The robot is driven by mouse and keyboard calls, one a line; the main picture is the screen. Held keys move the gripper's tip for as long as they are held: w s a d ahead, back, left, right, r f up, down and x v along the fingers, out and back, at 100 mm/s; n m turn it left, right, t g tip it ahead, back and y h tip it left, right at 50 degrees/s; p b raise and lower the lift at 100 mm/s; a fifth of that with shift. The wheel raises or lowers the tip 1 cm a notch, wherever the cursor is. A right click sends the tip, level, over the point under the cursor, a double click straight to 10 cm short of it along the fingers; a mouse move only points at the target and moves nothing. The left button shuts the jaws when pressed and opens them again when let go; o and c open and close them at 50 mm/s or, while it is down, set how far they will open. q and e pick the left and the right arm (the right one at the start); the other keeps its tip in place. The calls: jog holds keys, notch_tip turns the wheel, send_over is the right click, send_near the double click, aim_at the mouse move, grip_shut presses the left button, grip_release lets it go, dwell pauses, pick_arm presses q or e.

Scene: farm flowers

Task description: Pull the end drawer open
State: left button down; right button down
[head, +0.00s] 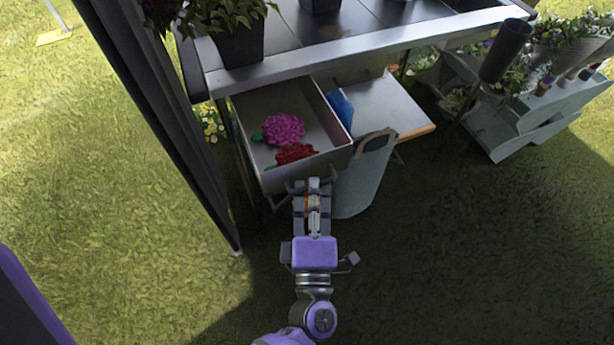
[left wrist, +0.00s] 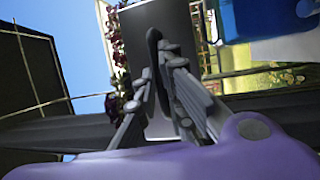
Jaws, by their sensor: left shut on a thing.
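The end drawer (head: 331,118) hangs under the left end of the dark-topped table and stands pulled out, its inside open to view. A magenta flower (head: 284,129) and a red flower (head: 296,153) lie in it. My left gripper (head: 311,184) is at the drawer's front, shut on its handle. In the left wrist view the fingers (left wrist: 165,62) close around the dark handle (left wrist: 153,42) in front of the grey drawer face (left wrist: 180,25). My right gripper is in neither view.
A grey bag or bin (head: 362,180) with a handle hole stands just right of the drawer. A shelf (head: 385,105) with a blue item (head: 341,107) lies beside it. A dark post (head: 150,110) stands on the left. Grass in front is clear.

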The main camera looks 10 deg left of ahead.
pick_arm(q)
jog(key=shift+s+d, duration=0.15)
jog(key=c, duration=2.1)
grip_release()
jog(key=v, duration=0.7)
jog(key=shift+s+d, duration=0.1)
jog(key=shift+s, duration=0.15)
